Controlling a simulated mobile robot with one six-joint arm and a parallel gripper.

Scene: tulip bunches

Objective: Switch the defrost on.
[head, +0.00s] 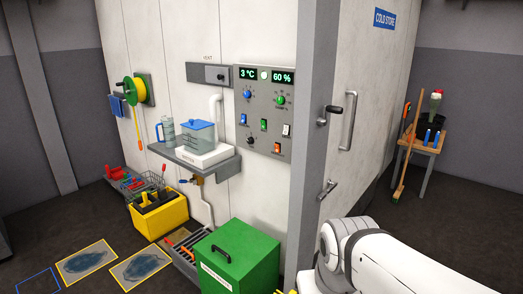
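A grey control panel (264,110) is mounted on the white cold store wall. At its top are green displays reading 3 °C and 60 %, with a round light between them. Below are a blue knob (247,95) and a green knob (281,100). Lower down are a green switch (264,124), a white switch (286,130), a small dark control (250,141) and an orange-red switch (277,148). The labels are too small to read, so I cannot tell which is the defrost.
A wall shelf (190,162) holds a blue-lidded container (201,138) and a jug (165,130). A green box (238,258) stands on the floor below the panel. The door handle (348,120) and latch (335,109) stick out right of the panel.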

